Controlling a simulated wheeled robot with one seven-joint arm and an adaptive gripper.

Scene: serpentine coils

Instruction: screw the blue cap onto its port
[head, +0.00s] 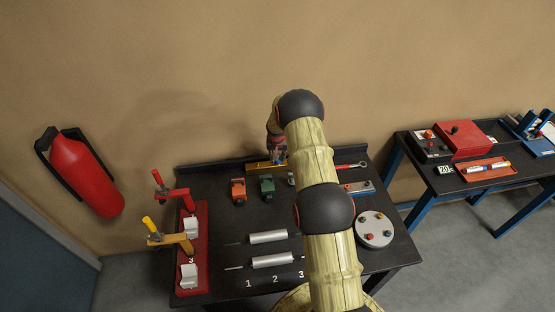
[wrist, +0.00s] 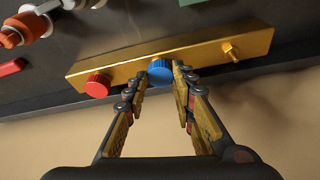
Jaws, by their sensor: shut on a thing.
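A gold manifold block (wrist: 200,50) lies near the back edge of the black table and spans the wrist view. A blue cap (wrist: 160,72) sits at the middle of its side face, between the fingertips of my gripper (wrist: 162,78). My gripper is shut on the blue cap. The cap appears to be against the block; its thread and port are hidden. A red cap (wrist: 97,86) is on the left part of the block. A bare brass port (wrist: 231,50) sticks out at the right. In the head view my arm hides part of the block (head: 259,167).
An orange clamp block (head: 238,190) and a green one (head: 267,188) stand in front of the gold block. A red-handled tool (head: 350,166) lies to the right. Silver cylinders (head: 268,237) lie nearer the front. The wall is close behind the table.

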